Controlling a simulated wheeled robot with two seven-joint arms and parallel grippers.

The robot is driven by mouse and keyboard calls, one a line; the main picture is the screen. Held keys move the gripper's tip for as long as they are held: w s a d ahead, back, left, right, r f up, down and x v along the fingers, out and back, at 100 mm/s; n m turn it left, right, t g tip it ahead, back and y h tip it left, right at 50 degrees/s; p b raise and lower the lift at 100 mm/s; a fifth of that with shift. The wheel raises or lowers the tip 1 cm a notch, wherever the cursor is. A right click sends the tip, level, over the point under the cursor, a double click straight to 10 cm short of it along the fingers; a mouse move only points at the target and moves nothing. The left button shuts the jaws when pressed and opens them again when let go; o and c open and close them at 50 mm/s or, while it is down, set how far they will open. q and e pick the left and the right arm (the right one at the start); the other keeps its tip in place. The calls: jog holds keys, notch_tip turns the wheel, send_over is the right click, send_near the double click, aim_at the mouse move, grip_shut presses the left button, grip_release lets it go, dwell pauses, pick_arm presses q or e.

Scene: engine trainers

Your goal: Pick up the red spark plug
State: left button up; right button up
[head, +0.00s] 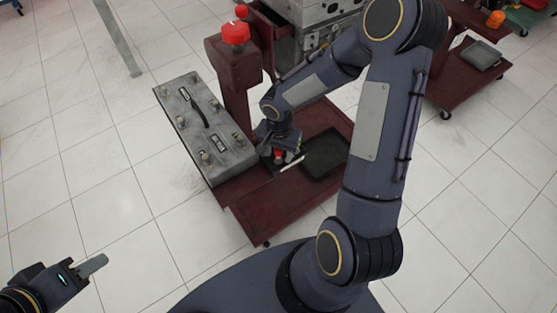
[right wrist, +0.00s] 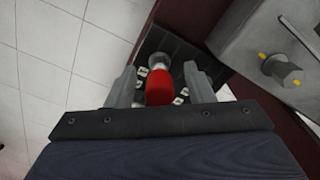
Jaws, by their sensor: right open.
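The red spark plug (right wrist: 159,88) is upright between the two fingers of my right gripper (right wrist: 160,90) in the right wrist view. The fingers are apart, one on each side of it, and a gap shows on both sides. A pale metal end of the plug shows just beyond the red part. In the head view my right gripper (head: 280,152) is low over the cart, and a bit of the red plug (head: 279,154) shows at it. My left gripper (head: 92,266) is at the lower left, over bare floor, far from the plug; its jaw opening cannot be made out.
A grey engine head (head: 197,128) with bolts lies on the dark red cart (head: 270,215), left of my right gripper. A dark tray (head: 326,163) is to the right. A red-capped post (head: 235,60) rises behind. Open tiled floor lies to the left.

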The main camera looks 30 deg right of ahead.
jog(key=shift+f, duration=0.3)
grip_shut()
